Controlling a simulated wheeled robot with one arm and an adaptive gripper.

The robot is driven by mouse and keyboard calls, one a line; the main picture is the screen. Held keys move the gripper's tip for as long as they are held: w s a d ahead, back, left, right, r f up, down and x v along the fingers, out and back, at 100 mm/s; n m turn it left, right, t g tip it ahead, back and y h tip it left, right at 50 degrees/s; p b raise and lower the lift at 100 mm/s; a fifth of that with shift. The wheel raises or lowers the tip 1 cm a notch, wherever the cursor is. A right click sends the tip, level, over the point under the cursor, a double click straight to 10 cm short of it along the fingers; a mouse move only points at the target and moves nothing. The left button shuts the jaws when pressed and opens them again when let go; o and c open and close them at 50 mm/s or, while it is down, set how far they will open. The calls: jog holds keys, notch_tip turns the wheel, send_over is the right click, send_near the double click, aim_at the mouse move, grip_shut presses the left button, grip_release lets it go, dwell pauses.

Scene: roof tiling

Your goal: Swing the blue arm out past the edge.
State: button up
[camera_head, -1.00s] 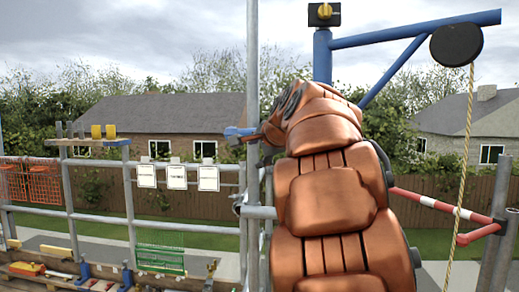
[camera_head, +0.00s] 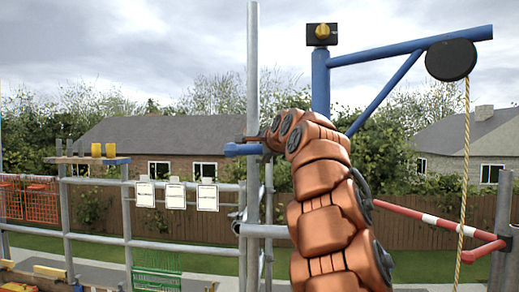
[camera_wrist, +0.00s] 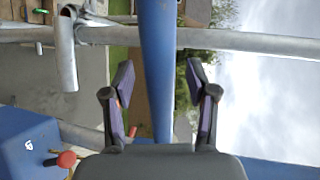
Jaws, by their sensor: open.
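The blue arm (camera_head: 410,47) reaches right from the top of a blue post (camera_head: 320,85), with a slanting blue brace (camera_head: 385,92) below it. A black pulley (camera_head: 451,60) with a rope hangs near its outer end. In the head view my orange arm ends beside a short blue bar (camera_head: 243,149) left of the post; the gripper itself is mostly hidden there. In the wrist view my gripper (camera_wrist: 159,76) is open, its fingers on either side of a blue tube (camera_wrist: 159,50). Gaps show on both sides; I cannot tell its depth between the fingers.
Grey scaffold poles (camera_head: 252,70) stand close to my arm. A red and white bar (camera_head: 430,220) crosses at the right. White signs (camera_head: 175,196) hang on the rails at left. The wrist view shows a grey pole (camera_wrist: 240,41) crossing past the fingertips and a blue box (camera_wrist: 25,140) with a red knob (camera_wrist: 66,159).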

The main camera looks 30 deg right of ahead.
jog(key=shift+x, duration=1)
jog(key=shift+f, duration=0.1)
grip_shut()
